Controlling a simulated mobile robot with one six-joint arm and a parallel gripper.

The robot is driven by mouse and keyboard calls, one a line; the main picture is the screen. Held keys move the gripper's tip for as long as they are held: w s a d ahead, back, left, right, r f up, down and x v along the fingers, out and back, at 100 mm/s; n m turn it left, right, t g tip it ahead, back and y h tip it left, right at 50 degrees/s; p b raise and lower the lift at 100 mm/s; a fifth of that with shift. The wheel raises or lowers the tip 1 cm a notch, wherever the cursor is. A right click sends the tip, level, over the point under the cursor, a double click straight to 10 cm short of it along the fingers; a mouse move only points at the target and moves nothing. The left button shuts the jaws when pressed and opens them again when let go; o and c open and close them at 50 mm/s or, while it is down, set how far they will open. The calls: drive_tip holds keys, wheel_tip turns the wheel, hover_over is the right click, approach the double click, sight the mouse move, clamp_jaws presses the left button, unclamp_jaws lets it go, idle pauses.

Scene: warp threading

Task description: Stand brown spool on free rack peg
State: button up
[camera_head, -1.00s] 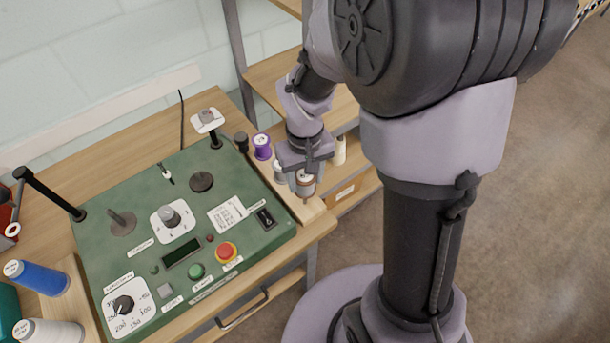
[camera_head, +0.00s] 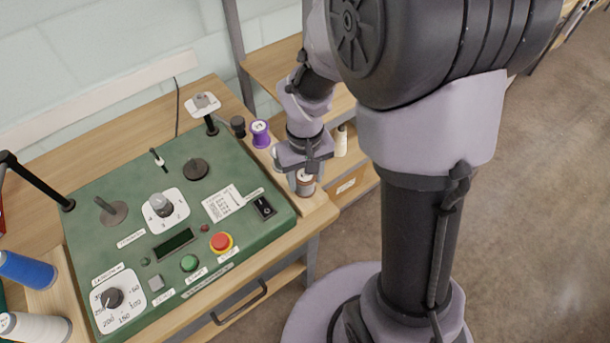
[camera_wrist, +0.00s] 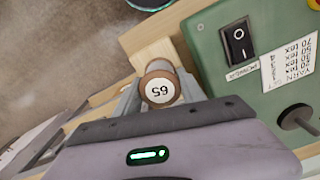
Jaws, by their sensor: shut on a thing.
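The brown spool (camera_head: 305,186) is upright at the near end of the wooden rack strip (camera_head: 318,214), beside the green panel. In the wrist view its pale round top (camera_wrist: 160,90) reads "65". My gripper (camera_head: 303,174) points down and is shut around the spool's upper part, with a finger on each side in the wrist view (camera_wrist: 160,97). The spool's base is low, close to the wood. The peg is hidden, so I cannot tell whether the spool is seated on it. A purple spool (camera_head: 260,134) stands farther back on the strip.
The green control panel (camera_head: 150,240), with knobs and a red button (camera_head: 221,242), lies directly left of the spool. A white spool (camera_head: 341,141) stands behind my gripper. Blue (camera_head: 27,270) and white (camera_head: 35,327) spools lie at the left. Open floor is on the right.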

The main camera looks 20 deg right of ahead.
drive_tip(key=shift+f+b, duration=0.5)
drive_tip(key=shift+f, duration=0.2)
drive_tip(key=o, duration=1.2)
drive_tip(key=shift+r, duration=0.1)
wheel_tip(320, 180, up, 17)
drive_tip(key=p, duration=0.7)
drive_tip(key=s+a+r+m+t+y+b, duration=0.1)
drive_tip(key=s+a+r+m+t+b, duration=0.1)
drive_tip(key=s, duration=0.4)
drive_tip(key=s+a+r+m+t+y+b, duration=0.1)
drive_tip(key=s+a+m+t+b, duration=0.1)
drive_tip(key=s, duration=0.5)
drive_tip(key=shift+r+m+t+b, duration=0.35)
drive_tip(key=shift+m+t+b, duration=0.15)
drive_tip(key=shift+t+b, duration=0.55)
